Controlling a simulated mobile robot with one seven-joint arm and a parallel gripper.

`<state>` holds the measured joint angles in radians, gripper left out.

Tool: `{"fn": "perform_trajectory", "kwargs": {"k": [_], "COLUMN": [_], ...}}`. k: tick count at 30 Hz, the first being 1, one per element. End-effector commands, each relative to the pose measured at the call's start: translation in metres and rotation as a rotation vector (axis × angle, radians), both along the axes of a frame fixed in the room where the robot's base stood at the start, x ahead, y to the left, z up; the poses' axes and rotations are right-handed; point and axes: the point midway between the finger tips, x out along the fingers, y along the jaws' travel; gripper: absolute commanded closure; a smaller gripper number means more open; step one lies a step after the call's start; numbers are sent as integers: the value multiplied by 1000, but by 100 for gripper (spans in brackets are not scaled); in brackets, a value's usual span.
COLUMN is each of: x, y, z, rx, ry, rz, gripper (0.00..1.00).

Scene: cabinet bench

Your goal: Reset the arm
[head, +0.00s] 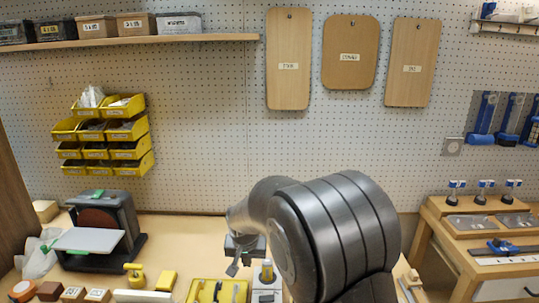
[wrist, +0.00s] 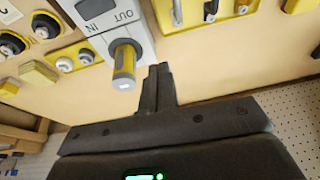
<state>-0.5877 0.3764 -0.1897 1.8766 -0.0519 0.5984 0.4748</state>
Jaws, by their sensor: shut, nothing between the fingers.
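My gripper (wrist: 160,72) is shut with nothing between its fingers. In the wrist view its dark fingers meet above the tan bench, beside a grey block marked IN and OUT (wrist: 122,22). A yellow and grey cylinder (wrist: 124,62) stands at that block. In the head view my gripper (head: 233,268) is small and partly hidden by my arm, which fills the middle. It is just left of the cylinder (head: 267,272). Whether the fingers touch the block or the cylinder is unclear.
A yellow tray (head: 197,292) lies left of the block on the bench. A sander-like machine (head: 104,225) stands at the left. A wooden drawer unit (head: 437,212) is at the right. A pegboard (head: 215,130) with yellow bins (head: 105,130) rises behind.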

Motion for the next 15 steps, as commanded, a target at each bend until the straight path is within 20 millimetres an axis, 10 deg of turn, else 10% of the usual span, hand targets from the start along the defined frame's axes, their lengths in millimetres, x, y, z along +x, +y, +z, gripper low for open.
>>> {"fn": "perform_trajectory", "kwargs": {"k": [15], "x": [-104], "y": [-131], "z": [125], "rx": [52], "ry": [-61], "rz": [-11], "gripper": [100]}}
